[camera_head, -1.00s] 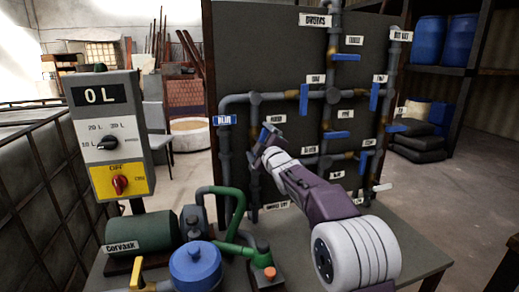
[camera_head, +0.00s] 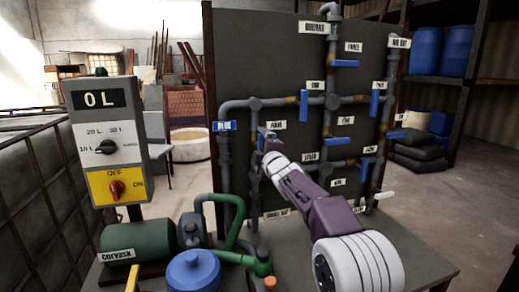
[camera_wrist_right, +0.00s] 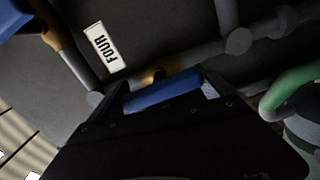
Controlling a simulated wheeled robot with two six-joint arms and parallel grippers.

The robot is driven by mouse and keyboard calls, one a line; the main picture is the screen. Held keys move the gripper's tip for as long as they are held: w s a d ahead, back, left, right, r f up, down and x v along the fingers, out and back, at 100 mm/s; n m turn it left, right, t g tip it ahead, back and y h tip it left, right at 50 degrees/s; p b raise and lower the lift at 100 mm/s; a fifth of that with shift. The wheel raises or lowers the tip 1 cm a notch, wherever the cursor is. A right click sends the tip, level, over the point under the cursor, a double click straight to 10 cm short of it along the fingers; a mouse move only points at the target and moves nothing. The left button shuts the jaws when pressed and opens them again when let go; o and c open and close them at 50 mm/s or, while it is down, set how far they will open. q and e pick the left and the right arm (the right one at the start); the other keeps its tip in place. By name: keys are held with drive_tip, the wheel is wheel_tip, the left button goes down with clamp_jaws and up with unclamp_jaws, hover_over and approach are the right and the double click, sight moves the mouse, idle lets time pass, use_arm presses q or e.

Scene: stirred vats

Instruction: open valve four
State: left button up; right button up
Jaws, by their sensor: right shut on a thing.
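The label reading FOUR (camera_wrist_right: 104,47) shows in the right wrist view, on the dark panel beside the pipe. Valve four's blue handle (camera_wrist_right: 163,91) lies across between the fingers of my right gripper (camera_wrist_right: 162,96). The gripper is shut on it, and the fingers hide its ends. In the head view my right gripper (camera_head: 265,139) is at the left-middle part of the pipe panel (camera_head: 270,60), just below a small white label. The handle is mostly hidden there. My left gripper is not in view.
Other blue valve handles (camera_head: 346,63) sit on the pipes around the right arm. A control box (camera_head: 107,140) with dials stands at the left. A green motor (camera_head: 137,241), green pipe (camera_head: 233,225) and blue vessel (camera_head: 193,272) crowd the table's front left.

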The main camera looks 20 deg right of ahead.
drive_tip(key=shift+r, duration=0.15)
drive_tip(key=o, duration=1.1)
drive_tip(key=shift+c, duration=0.2)
drive_tip(key=shift+s+f+b, duration=0.2)
drive_tip(key=shift+s+b, duration=0.2)
drive_tip(key=shift+s, duration=0.15)
drive_tip(key=s+b, duration=0.1)
drive_tip(key=s, duration=0.7)
drive_tip(key=shift+d+r+b, duration=0.15)
drive_tip(key=shift+b, duration=0.15)
